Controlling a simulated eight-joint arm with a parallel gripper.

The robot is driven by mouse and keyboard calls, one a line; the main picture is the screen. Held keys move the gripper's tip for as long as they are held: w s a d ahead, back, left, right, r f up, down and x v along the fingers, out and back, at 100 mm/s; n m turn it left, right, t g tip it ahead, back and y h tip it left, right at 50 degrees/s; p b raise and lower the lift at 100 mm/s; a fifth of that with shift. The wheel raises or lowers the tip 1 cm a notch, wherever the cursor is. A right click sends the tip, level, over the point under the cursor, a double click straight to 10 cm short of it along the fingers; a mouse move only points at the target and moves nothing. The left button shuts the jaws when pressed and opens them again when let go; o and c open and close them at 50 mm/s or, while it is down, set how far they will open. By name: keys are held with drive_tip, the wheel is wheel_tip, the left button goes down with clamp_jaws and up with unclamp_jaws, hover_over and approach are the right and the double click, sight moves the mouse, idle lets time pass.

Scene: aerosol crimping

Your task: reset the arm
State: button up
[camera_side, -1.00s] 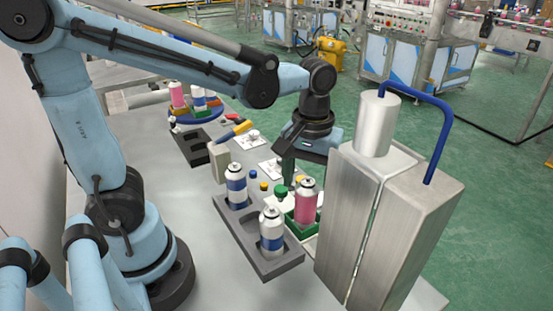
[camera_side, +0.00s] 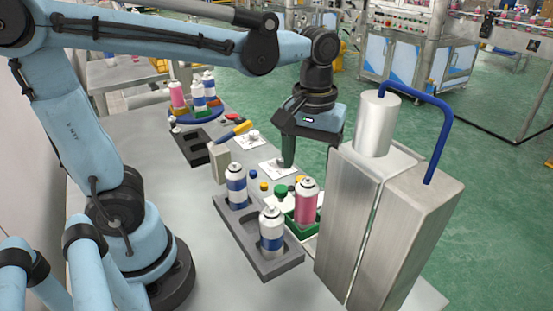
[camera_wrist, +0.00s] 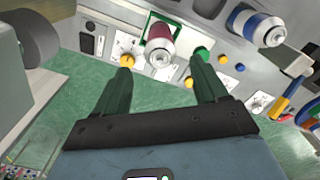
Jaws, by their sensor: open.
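My gripper (camera_side: 310,148) hangs in the air beyond the pink can, with its dark green fingers pointing down. In the wrist view my gripper (camera_wrist: 164,56) has its fingers wide apart with nothing held. The pink can (camera_side: 306,203) stands upright in a green holder (camera_side: 290,216). In the wrist view the pink can (camera_wrist: 160,48) shows between the fingertips but well away from them. Part of the far finger is hidden by the crimping machine in the side view.
The tall metal crimping machine (camera_side: 400,215) with a blue hose stands right of the gripper. Two blue-banded cans (camera_side: 236,186) (camera_side: 271,229) stand in a grey tray (camera_side: 275,268). Open air surrounds the raised arm.

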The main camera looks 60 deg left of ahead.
sight(307, 196)
wheel_tip(307, 196, down, 9)
drive_tip(key=shift+r, duration=0.1)
wheel_tip(307, 196, up, 10)
drive_tip(key=shift+r, duration=0.1)
drive_tip(key=s+a+f, duration=0.4)
drive_tip(key=s+a, duration=0.2)
drive_tip(key=s, duration=0.2)
drive_tip(key=shift+s+f, duration=0.15)
drive_tip(key=shift+s, duration=0.25)
idle(0.7)
